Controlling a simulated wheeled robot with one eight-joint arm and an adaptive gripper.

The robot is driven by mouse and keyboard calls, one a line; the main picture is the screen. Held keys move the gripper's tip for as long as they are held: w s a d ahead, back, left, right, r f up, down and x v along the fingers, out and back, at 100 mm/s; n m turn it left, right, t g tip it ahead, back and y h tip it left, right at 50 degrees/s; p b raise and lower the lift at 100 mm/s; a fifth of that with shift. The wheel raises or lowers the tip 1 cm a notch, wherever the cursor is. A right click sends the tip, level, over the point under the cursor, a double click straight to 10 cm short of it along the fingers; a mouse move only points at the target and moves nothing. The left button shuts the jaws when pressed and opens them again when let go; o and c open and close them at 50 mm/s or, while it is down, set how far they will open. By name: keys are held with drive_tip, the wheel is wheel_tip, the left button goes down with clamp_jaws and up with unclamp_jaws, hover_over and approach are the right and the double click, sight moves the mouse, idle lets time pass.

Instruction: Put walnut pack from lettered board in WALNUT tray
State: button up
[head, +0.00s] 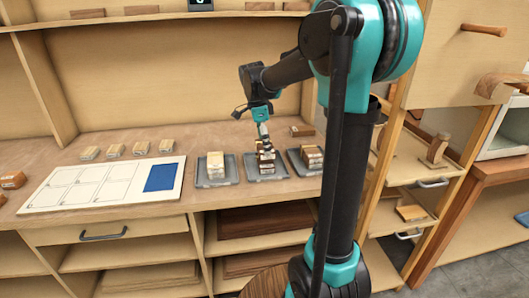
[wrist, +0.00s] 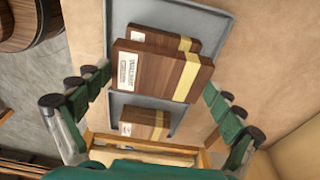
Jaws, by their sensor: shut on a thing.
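A dark brown walnut pack (wrist: 150,75) with a cream band and a white label is held between the fingers of my gripper (wrist: 158,82). The label appears to read WALNUT. Beneath it in the wrist view is a grey tray (wrist: 205,18) holding other brown banded packs, one (wrist: 165,38) above and one (wrist: 145,122) below the held pack. In the head view my gripper (head: 264,137) is over the middle grey tray (head: 279,174). I cannot tell whether the held pack touches what lies below. The lettered board (head: 75,195) is at the left; its lettering is too small to read.
A left tray (head: 215,183) holds pale packs and a right tray (head: 297,169) holds reddish-brown packs. Several small packs (head: 115,150) stand behind the board, which carries a blue rectangle (head: 161,177). A loose brown pack (head: 302,130) lies behind the right tray. A shelf overhangs the back.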

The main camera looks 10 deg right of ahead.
sight(260, 146)
drive_tip(key=shift+f, duration=1.8)
drive_tip(key=shift+f, duration=0.15)
drive_tip(key=o, duration=0.9)
drive_tip(key=shift+c, duration=0.2)
drive_tip(key=r, duration=0.4)
drive_tip(key=a+r, duration=0.1)
drive_tip(key=r, duration=0.7)
drive_tip(key=shift+a+r, duration=0.1)
drive_tip(key=shift+a, duration=0.3)
